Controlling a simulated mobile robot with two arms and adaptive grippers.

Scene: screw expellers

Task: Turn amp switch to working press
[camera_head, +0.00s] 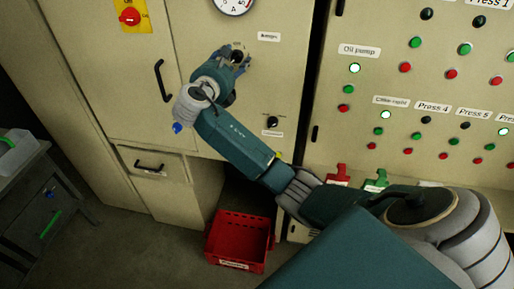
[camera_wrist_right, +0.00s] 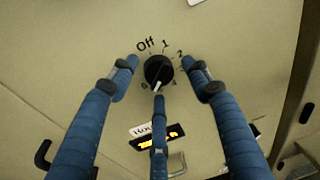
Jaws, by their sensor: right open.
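A black rotary knob (camera_wrist_right: 158,71) is on the beige cabinet panel in the right wrist view. Marks around it read "Off", "1", "2" and more below. Its white pointer aims downward, slightly left. My right gripper (camera_head: 236,56) is open, with two fingers either side of the knob and a third below it; contact cannot be told. In the head view the gripper hides most of this knob. A small label, seemingly "Amps" (camera_head: 268,37), is right of the gripper. A second black knob (camera_head: 272,122) sits lower on the panel. My left gripper is not in view.
A dial gauge (camera_head: 233,4) is above the gripper. A red-on-yellow main switch (camera_head: 130,17) and a door handle (camera_head: 162,80) are left. A press button panel (camera_head: 425,80) is right. A red crate (camera_head: 238,240) stands on the floor below.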

